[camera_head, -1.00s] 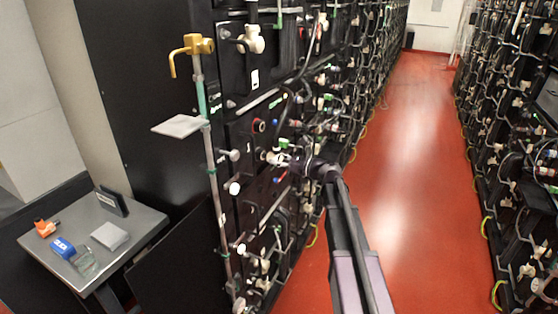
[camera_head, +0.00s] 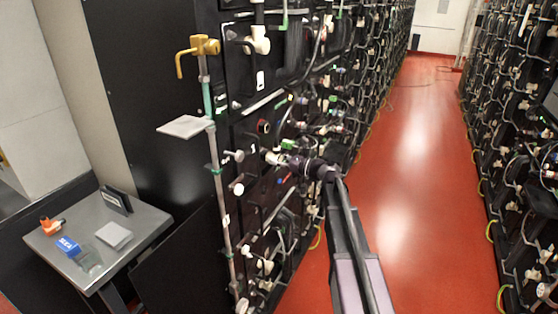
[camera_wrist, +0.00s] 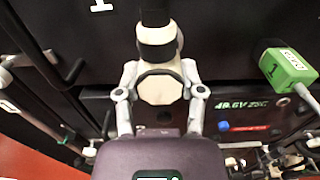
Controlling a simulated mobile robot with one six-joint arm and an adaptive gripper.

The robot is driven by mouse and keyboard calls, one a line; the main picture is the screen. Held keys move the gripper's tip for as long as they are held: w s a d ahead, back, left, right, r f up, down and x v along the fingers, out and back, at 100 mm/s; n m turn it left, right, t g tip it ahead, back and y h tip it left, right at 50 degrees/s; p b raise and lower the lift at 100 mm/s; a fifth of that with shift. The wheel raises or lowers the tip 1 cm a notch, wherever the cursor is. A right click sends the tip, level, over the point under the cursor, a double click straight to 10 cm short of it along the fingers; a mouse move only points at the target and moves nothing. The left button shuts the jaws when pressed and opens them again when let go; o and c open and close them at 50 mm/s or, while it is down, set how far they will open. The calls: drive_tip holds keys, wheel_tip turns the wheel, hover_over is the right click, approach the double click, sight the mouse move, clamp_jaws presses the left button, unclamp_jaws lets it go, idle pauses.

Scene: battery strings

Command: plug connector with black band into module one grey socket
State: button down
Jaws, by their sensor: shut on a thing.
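A cream connector with a black band (camera_wrist: 160,84) is upright in the middle of the wrist view. My gripper (camera_wrist: 158,92) is shut on it, with one pale finger at each side. A dark part continues above its cream body, at the top of the picture. In the head view my gripper (camera_head: 288,162) is close to the front of the left rack, and the connector (camera_head: 272,158) is a small pale spot at its tip. The black module face (camera_wrist: 240,88) is behind the connector. I cannot make out a grey socket; the connector's far end is hidden.
A green connector marked 1 (camera_wrist: 288,68), with a pale cable, is at the right of the wrist view. A brass valve (camera_head: 200,46) on a pipe and a small white shelf (camera_head: 186,126) stand left of the arm. A side table (camera_head: 150,224) is at lower left. The red aisle (camera_head: 410,180) is clear.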

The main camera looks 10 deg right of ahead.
drive_tip(key=shift+w+a, duration=0.1)
drive_tip(key=shift+a, duration=0.05)
drive_tip(key=shift+c, duration=0.6)
unclamp_jaws()
drive_tip(key=v, duration=1.2)
